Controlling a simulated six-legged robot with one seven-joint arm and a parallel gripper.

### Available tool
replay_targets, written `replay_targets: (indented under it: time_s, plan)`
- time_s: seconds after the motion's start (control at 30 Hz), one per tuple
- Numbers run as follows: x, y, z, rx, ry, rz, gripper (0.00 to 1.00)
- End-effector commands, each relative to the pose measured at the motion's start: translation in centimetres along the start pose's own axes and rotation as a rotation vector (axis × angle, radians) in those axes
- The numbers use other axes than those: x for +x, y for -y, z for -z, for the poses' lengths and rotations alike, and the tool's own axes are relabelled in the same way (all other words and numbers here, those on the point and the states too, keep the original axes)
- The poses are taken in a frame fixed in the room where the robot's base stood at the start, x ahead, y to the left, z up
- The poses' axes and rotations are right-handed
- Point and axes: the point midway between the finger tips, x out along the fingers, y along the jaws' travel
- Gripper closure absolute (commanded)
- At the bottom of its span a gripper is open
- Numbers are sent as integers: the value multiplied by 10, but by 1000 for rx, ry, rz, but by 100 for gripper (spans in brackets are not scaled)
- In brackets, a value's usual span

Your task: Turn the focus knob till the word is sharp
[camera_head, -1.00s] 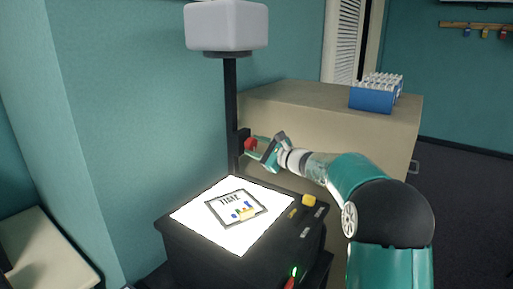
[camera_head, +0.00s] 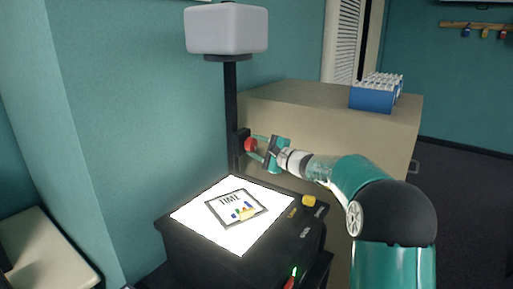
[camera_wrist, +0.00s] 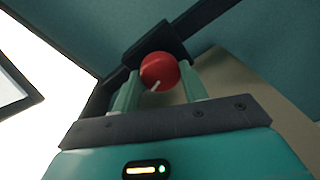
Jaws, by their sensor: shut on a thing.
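The red focus knob (camera_head: 250,145) sits on a dark block on the projector's black post (camera_head: 231,110). My gripper (camera_head: 256,152) is shut on the knob from the right. In the wrist view the round knob (camera_wrist: 158,68) lies between the two teal fingers of my gripper (camera_wrist: 160,86). A white line on the knob points down and slightly left there. A framed slide (camera_head: 236,207) lies on the bright projector stage (camera_head: 205,232), with a small dark word and coloured bars. The word is too small to judge its sharpness. No projected picture is in view.
The pale projector head (camera_head: 226,28) tops the post. A yellow button (camera_head: 309,201) and labels are on the stage's right edge. A beige cabinet (camera_head: 320,115) behind holds a blue rack (camera_head: 372,98). A pale table (camera_head: 40,260) stands at lower left.

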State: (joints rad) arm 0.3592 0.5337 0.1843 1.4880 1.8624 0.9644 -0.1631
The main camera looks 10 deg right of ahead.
Motion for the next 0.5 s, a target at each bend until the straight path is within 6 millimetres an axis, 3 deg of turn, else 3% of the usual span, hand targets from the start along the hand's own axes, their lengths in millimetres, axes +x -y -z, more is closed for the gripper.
replay_targets:
  time_s: [0.17, 0.2, 0.3, 0.5]
  plan:
    - [0, 0, 0, 2, -1, 0, 80]
    - [0, 0, 0, 2, -1, 0, 55]
    - [0, 0, 0, 2, -1, 0, 36]
    - [0, 0, 0, 3, -1, 0, 36]
